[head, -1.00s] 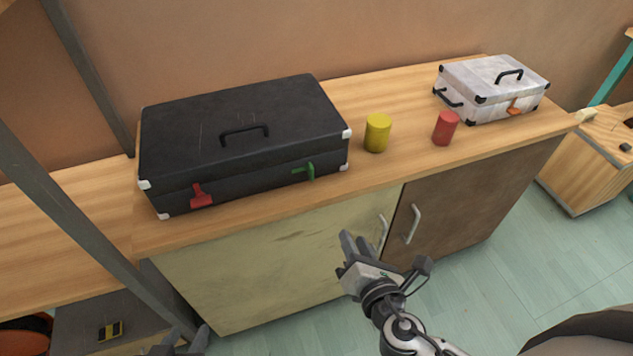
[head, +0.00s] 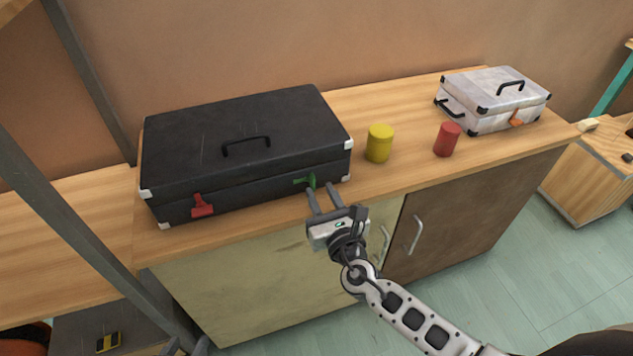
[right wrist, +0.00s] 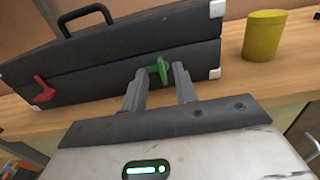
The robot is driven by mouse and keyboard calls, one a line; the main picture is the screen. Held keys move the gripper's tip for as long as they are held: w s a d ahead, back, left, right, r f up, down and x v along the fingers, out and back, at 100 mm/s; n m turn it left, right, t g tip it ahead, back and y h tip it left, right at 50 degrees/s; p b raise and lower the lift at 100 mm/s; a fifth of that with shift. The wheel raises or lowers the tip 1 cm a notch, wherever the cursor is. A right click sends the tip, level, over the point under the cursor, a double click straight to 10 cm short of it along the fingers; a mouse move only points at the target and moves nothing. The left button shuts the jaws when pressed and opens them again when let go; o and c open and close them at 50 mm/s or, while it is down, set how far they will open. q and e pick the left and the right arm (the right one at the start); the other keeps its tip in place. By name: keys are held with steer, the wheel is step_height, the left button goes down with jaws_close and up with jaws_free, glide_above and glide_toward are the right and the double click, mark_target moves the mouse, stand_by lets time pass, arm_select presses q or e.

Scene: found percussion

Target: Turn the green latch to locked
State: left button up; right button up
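The black case (head: 235,150) lies shut on the wooden counter. Its green latch (head: 311,181) is on the front face, towards the right; its red latch (head: 202,206) is on the same face, towards the left. My right gripper (head: 322,190) is just in front of the green latch, fingers apart and pointing at it. In the right wrist view, the green latch (right wrist: 159,70) shows between and beyond the two fingertips (right wrist: 160,76); I cannot tell whether either finger touches it.
A yellow cylinder (head: 379,143) stands right of the black case, and a red cylinder (head: 447,139) farther right. A white case (head: 494,98) is at the counter's right end. The counter's front strip (head: 240,222) is clear.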

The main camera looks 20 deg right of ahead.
mark_target(314, 180)
steer(key=shift+w, duration=1.8)
jaws_close()
